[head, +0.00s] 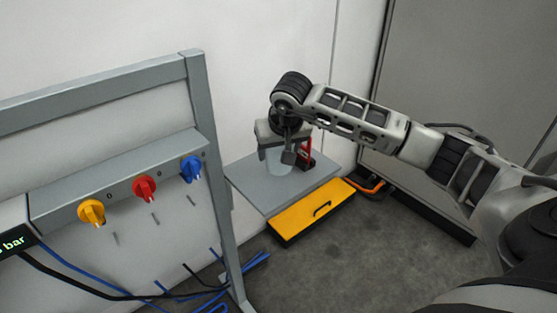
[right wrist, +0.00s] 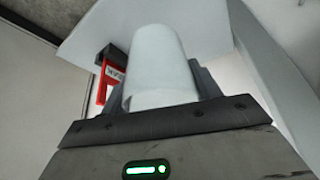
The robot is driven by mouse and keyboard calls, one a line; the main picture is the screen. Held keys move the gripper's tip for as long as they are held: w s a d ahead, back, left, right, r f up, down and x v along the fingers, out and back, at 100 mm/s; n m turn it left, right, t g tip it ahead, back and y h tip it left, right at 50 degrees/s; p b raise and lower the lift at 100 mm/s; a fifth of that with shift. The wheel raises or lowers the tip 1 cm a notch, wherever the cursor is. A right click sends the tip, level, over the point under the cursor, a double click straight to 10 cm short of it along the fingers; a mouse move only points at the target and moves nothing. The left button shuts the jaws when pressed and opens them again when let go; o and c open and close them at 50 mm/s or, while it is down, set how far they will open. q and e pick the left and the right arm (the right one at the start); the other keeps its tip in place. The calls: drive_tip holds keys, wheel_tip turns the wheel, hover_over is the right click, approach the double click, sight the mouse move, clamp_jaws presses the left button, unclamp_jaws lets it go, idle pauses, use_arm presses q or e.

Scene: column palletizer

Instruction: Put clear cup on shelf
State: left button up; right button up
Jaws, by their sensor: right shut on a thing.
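The clear cup (head: 279,163) is pale and translucent, at the grey shelf in the middle of the head view. My right gripper (head: 278,156) reaches down from above and is shut on the cup. In the right wrist view the cup (right wrist: 158,62) stands out between the two dark fingers (right wrist: 160,85). The grey shelf (head: 258,197) lies under the cup; it also shows in the wrist view (right wrist: 211,30). I cannot tell whether the cup's base touches the shelf. My left gripper is not in view.
A red object (head: 304,152) stands on the shelf close to the right of my gripper. A yellow drawer (head: 312,212) with a black handle is below the shelf. A grey frame with yellow (head: 91,211), red (head: 144,188) and blue (head: 191,169) knobs stands at left.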

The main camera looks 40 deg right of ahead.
sight(278, 160)
drive_tip(key=shift+w+d+f, duration=0.1)
drive_tip(key=shift+w+f, duration=0.05)
drive_tip(key=shift+f, duration=0.1)
drive_tip(key=shift+w+d+f, duration=0.1)
drive_tip(key=shift+f, duration=1.6)
drive_tip(key=shift+f, duration=0.1)
drive_tip(key=o, duration=1)
drive_tip(key=shift+c, duration=0.2)
drive_tip(key=shift+r, duration=0.2)
drive_tip(key=v, duration=1)
drive_tip(key=shift+r+p, duration=0.3)
drive_tip(key=shift+p, duration=0.05)
drive_tip(key=shift+s+a+r, duration=0.25)
drive_tip(key=shift+s+r, duration=0.15)
drive_tip(key=shift+r, duration=0.15)
